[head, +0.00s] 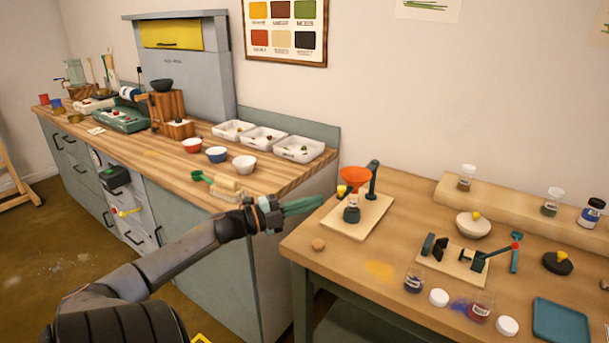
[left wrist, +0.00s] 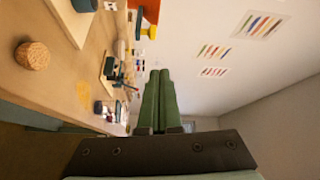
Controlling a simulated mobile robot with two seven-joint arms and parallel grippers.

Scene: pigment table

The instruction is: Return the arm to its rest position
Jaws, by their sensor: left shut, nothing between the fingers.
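My left gripper (head: 303,205) is shut and empty, its two green fingers side by side. In the head view it reaches out to the right, in front of the gap between the wooden counter and the lower table. In the left wrist view the closed fingers (left wrist: 158,85) point up the picture, with the table and its things to their left and the pale wall to their right. Nothing shows between them. My right gripper is in neither view.
The table (head: 345,255) holds a stand with an orange funnel (head: 355,178), a cork (head: 318,244), several jars and a teal tray (head: 560,322).

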